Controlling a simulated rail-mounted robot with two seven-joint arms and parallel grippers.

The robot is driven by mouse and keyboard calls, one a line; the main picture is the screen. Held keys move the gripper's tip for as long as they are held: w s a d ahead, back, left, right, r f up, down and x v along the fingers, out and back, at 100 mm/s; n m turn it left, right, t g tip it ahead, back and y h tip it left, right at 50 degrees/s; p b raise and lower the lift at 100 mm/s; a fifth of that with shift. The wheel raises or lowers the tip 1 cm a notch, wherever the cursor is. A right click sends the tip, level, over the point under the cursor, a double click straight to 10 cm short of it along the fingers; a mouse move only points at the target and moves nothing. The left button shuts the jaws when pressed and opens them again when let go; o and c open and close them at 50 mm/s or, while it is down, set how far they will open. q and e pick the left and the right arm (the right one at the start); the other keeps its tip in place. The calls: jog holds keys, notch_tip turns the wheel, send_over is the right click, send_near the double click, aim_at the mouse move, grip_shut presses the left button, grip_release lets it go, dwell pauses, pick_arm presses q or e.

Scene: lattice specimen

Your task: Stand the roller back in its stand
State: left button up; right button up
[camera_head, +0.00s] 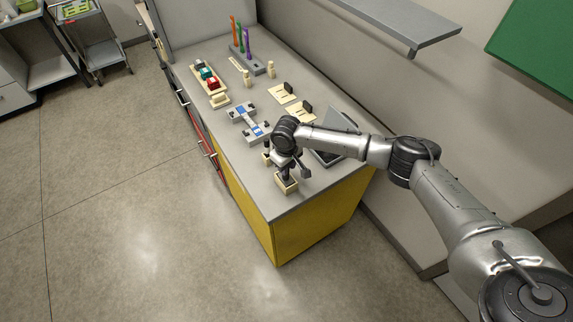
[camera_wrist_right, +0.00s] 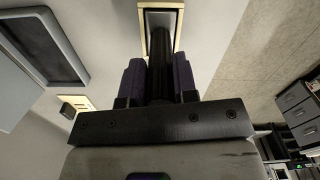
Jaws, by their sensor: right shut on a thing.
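My right gripper (camera_head: 286,172) is over the near end of the bench, pointing down. In the right wrist view its two dark finger pads (camera_wrist_right: 159,82) are shut on the black roller (camera_wrist_right: 160,62), a dark upright cylinder. The stand (camera_head: 287,186), a small beige open box, is on the bench close to the front corner, directly below the gripper. Its beige rim also shows in the right wrist view (camera_wrist_right: 178,30), just beyond the roller's end. I cannot tell whether the roller's lower end is inside the stand or above it. My left gripper is not in view.
A dark tray (camera_head: 326,157) lies right of the gripper against the wall side. Blue-and-grey fixtures (camera_head: 258,132) and beige plates with black blocks (camera_head: 300,112) stand farther back. A beige rack (camera_head: 211,89) holds coloured blocks. The bench's front edge is close to the stand.

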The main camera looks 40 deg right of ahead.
jog(key=o, duration=1)
jog(key=o, duration=0.4)
jog(key=shift+r, duration=0.1)
notch_tip(320, 180, up, 5)
jog(key=p, duration=0.6)
dwell(0.3)
